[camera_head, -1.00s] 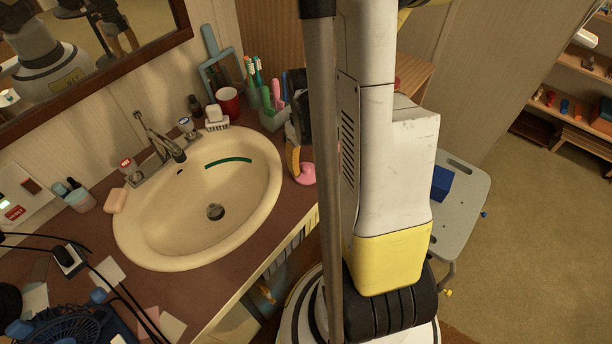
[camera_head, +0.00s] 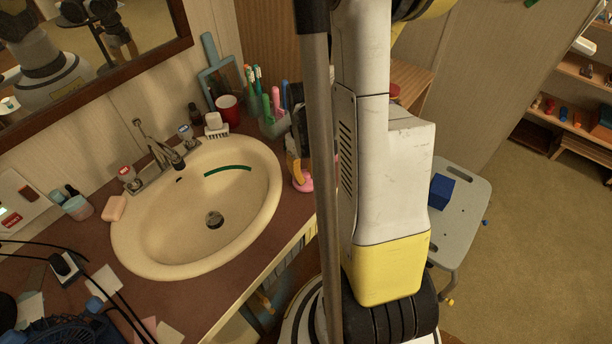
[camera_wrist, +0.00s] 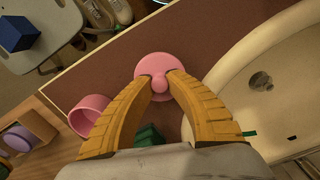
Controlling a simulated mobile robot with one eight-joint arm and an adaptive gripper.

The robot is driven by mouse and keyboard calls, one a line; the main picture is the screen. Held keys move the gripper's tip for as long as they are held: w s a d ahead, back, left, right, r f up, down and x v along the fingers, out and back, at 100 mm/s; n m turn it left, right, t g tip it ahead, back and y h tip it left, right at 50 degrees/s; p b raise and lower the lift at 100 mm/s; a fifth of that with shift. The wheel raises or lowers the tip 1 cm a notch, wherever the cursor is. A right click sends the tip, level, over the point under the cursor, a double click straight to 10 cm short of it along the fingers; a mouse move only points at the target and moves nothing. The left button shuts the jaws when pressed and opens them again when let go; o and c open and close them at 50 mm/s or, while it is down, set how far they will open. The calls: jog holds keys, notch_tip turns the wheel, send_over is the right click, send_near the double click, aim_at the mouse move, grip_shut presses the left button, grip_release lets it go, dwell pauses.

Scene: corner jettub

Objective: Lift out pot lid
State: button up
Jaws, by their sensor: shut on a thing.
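A pink round lid (camera_wrist: 157,63) with a small round knob is between the two yellow fingertips of my gripper (camera_wrist: 158,82) in the wrist view. The fingers are shut on the knob. In the head view the pink lid (camera_head: 302,185) shows beside the counter's front edge, under my gripper (camera_head: 297,170), partly hidden by my arm. I cannot tell how high it is above the counter. An open pink pot (camera_wrist: 88,117) stands left of the fingers in the wrist view.
The cream sink (camera_head: 215,200) is beside the lid. A cup of brushes (camera_head: 272,120) and a red cup (camera_head: 228,108) stand behind. A grey stool (camera_head: 462,225) holds a blue cube (camera_head: 441,190). Green things (camera_wrist: 150,137) show between the fingers.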

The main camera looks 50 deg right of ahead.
aim_at(308, 174)
jog(key=r+p, duration=0.1)
jog(key=r, duration=0.1)
jog(key=r+p, duration=0.1)
jog(key=r, duration=0.1)
jog(key=shift+s+d+r, duration=0.15)
jog(key=shift+s+r, duration=0.05)
jog(key=shift+r, duration=0.05)
jog(key=s+d+r+p, duration=0.1)
jog(key=s+d+r, duration=0.1)
jog(key=s+d+r+p, duration=0.1)
jog(key=s+d, duration=0.1)
jog(key=s, duration=0.1)
jog(key=s+d+r+p, duration=0.1)
jog(key=s+d+r, duration=0.1)
jog(key=d, duration=0.1)
jog(key=shift+s+r+p, duration=0.2)
jog(key=shift+r+p, duration=0.1)
jog(key=shift+p, duration=0.05)
grip_shut()
jog(key=r+p, duration=0.2)
jog(key=r, duration=0.1)
jog(key=r+p, duration=0.2)
jog(key=shift+s+d+r, duration=0.25)
jog(key=shift+s+d, duration=0.05)
jog(key=shift+s, duration=0.1)
